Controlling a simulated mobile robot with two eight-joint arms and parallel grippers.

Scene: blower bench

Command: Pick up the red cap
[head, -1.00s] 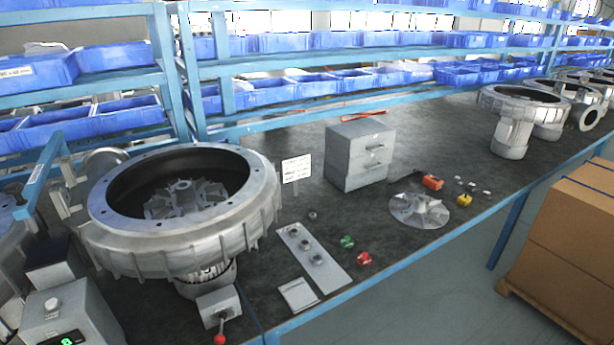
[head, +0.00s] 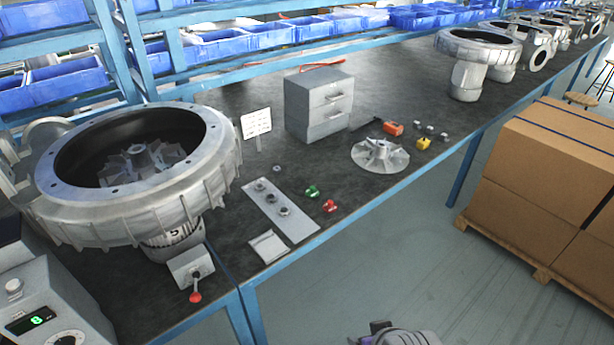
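The red cap (head: 330,206) is a small red piece lying on the dark bench top near its front edge, with a small pale detail on it. It lies just right of a small green cap (head: 312,191) and of a light plate with several round parts. Nothing touches it. A grey and dark end of my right arm, apparently the gripper (head: 385,331), shows at the bottom edge, well below and in front of the bench. Its fingers are not clear. My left gripper is out of view.
A large blower housing (head: 139,158) stands at the left, with a red-knobbed lever box (head: 190,268) below it. A finned impeller (head: 380,155), a grey drawer box (head: 318,105) and the light plate (head: 281,209) surround the caps. Cardboard boxes (head: 545,185) stand right of the aisle.

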